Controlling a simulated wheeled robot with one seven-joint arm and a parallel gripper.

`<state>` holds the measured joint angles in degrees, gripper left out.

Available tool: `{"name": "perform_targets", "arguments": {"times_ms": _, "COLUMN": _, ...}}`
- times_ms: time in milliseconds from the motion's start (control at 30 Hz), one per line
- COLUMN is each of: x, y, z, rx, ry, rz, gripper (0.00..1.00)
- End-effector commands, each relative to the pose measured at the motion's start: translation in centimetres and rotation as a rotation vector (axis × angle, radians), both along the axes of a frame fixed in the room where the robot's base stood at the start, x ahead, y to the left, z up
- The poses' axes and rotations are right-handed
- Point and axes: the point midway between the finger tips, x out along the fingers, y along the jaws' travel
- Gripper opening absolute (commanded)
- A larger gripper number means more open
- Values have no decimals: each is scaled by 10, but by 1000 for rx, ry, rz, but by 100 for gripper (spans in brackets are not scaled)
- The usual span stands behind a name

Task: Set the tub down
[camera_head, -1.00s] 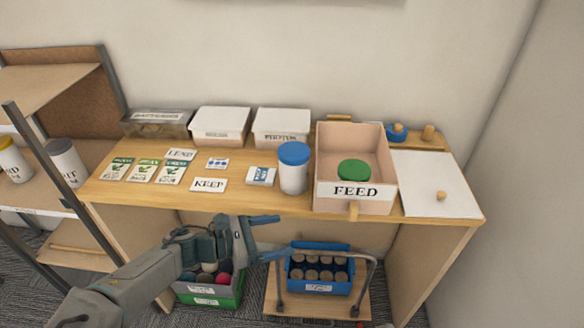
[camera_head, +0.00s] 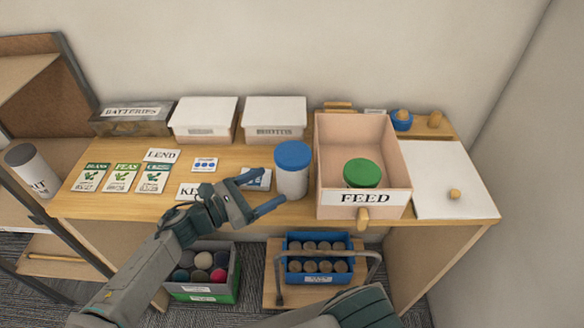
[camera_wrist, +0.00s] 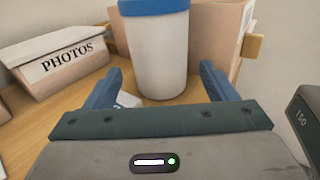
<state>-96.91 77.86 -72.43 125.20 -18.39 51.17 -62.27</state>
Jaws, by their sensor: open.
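A white tub with a blue lid (camera_head: 291,170) stands upright on the wooden desk, just left of the box marked FEED. In the wrist view the tub (camera_wrist: 158,50) is straight ahead, between the lines of the two blue fingers. My gripper (camera_head: 273,187) is open and empty, just left of the tub and low over the desk. Gaps show on both sides of the tub, and I cannot tell how far the fingertips reach around it. A second, green-lidded tub (camera_head: 362,173) is inside the FEED box (camera_head: 362,200).
White lidded boxes (camera_head: 204,117) and a BATTERIES box (camera_head: 133,120) line the back. Seed packets (camera_head: 122,177) and cards lie left. A white board (camera_head: 445,180) is right of the FEED box. Crates of cans (camera_head: 318,278) and balls (camera_head: 202,290) are below.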

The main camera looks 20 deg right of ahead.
Motion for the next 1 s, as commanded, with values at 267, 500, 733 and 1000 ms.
{"name": "perform_targets", "arguments": {"times_ms": 267, "x": 8, "y": -29, "z": 1, "rx": 0, "ry": 0, "rz": -3, "gripper": 79}}
{"name": "perform_targets", "arguments": {"times_ms": 500, "x": 17, "y": -57, "z": 6, "rx": -3, "ry": -2, "rz": -6, "gripper": 79}}
{"name": "perform_targets", "arguments": {"times_ms": 733, "x": 23, "y": -78, "z": 4, "rx": -1, "ry": 0, "rz": -4, "gripper": 79}}
{"name": "perform_targets", "arguments": {"times_ms": 1000, "x": 24, "y": -78, "z": 4, "rx": 1, "ry": 0, "rz": -2, "gripper": 65}}
